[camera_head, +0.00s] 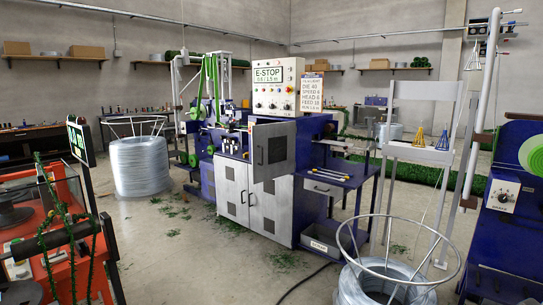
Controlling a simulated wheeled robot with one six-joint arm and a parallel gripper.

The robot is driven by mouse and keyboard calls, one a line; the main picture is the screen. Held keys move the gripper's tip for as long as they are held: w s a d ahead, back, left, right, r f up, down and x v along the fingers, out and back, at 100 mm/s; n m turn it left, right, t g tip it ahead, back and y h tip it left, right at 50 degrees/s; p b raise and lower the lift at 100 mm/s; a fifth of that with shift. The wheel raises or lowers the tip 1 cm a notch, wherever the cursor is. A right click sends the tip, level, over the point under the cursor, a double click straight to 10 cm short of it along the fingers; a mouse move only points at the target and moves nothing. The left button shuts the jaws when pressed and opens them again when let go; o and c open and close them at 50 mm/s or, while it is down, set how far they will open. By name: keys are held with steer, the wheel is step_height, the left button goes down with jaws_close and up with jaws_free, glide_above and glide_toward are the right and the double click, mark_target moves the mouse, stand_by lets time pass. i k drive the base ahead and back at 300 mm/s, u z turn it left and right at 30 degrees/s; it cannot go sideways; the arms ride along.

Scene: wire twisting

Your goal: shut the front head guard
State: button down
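The blue wire-twisting machine (312,128) stands in the middle of the room. A grey metal panel (281,150) with a dark upright handle (260,156) is on its front, below the control box; I take this to be the front head guard. It appears swung out from the machine's front, its lower edge overlapping the top of the lower cabinet doors (238,196). The panel hides part of the head behind it. I cannot make out my gripper in this view, and nothing is seen touching the panel.
A blue side table (340,178) with rods adjoins the machine's right. A wire coil (385,285) and white stand (421,155) are front right. A red machine (60,240) is front left, another coil (140,165) back left. Floor before the cabinet is mostly clear, with green scraps.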

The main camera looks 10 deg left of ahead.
mark_target(273, 145)
steer(key=i, duration=2.4)
steer(key=u, duration=1.6)
steer(key=i, duration=1.05)
steer(key=z, duration=0.65)
